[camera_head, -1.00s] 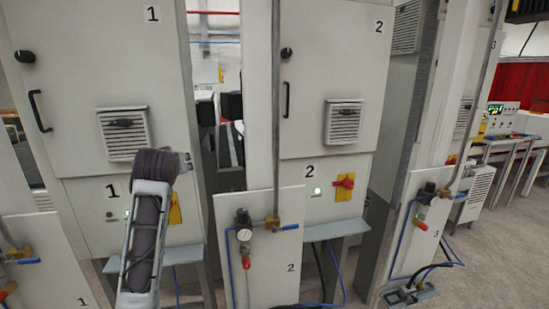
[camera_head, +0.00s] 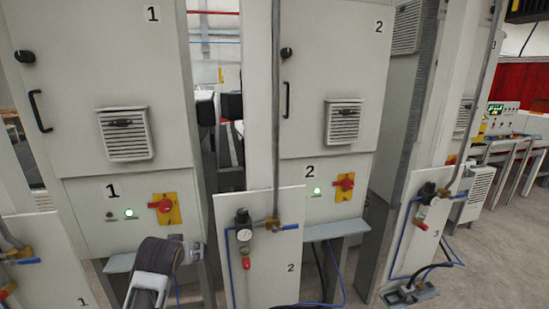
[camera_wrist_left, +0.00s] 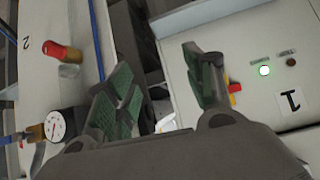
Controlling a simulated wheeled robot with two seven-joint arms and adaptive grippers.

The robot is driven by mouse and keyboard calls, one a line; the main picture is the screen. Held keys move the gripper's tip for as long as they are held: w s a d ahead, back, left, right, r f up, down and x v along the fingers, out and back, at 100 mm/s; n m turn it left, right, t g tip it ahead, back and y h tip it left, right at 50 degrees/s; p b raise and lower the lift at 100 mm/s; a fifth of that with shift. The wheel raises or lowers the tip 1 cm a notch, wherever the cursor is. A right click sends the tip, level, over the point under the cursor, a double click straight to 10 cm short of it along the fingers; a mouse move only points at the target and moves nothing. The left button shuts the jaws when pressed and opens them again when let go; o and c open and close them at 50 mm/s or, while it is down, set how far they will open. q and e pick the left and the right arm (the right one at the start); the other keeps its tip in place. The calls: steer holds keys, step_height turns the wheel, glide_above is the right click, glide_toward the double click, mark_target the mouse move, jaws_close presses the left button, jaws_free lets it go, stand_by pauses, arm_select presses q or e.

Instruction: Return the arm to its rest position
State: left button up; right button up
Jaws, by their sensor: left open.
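My left arm (camera_head: 152,272) shows low in the head view, in front of the lower edge of cabinet 1 (camera_head: 75,190). Its gripper is not clear in that view. In the left wrist view my left gripper (camera_wrist_left: 160,82) is open. Its two green-padded fingers stand apart with nothing between them. Beyond the right finger, part of the red and yellow switch (camera_wrist_left: 232,90) of cabinet 1 shows, and it is apart from the fingers as far as I can tell. My right gripper is not in view.
Cabinet 1's red switch on its yellow plate (camera_head: 166,207) and lit green lamp (camera_head: 129,213) are uncovered. Panel 2 (camera_head: 262,270), with a gauge (camera_head: 244,234) and red-tipped valve, stands close right of my arm. Cabinet 2 (camera_head: 325,130) is behind it. Open floor (camera_head: 470,265) lies at the right.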

arm_select(q)
steer(key=s+d+f+m+g+h, duration=0.1)
steer(key=s+d+f+g, duration=0.1)
steer(key=s+f, duration=0.55)
steer(key=s+d+f+m+g+h, duration=0.15)
steer(key=s+f, duration=0.35)
steer(key=s, duration=0.6)
steer(key=s+d+f+m+g, duration=0.1)
steer(key=s+f+m+g, duration=0.15)
steer(key=s+f, duration=0.5)
steer(key=s+f+g+b, duration=0.1)
steer(key=s+f, duration=0.1)
steer(key=f, duration=1.5)
steer(key=s+f+b, duration=0.1)
steer(key=s+f, duration=0.1)
steer(key=f, duration=1.5)
steer(key=s+a+f+b, duration=0.1)
steer(key=s+a+f, duration=0.1)
steer(key=s+f, duration=0.9)
steer(key=s+a+f+g+b, duration=0.1)
steer(key=s+a+f, duration=0.1)
steer(key=s+f, duration=0.9)
steer(key=shift+s+n+g, duration=0.3)
steer(key=shift+s, duration=0.1)
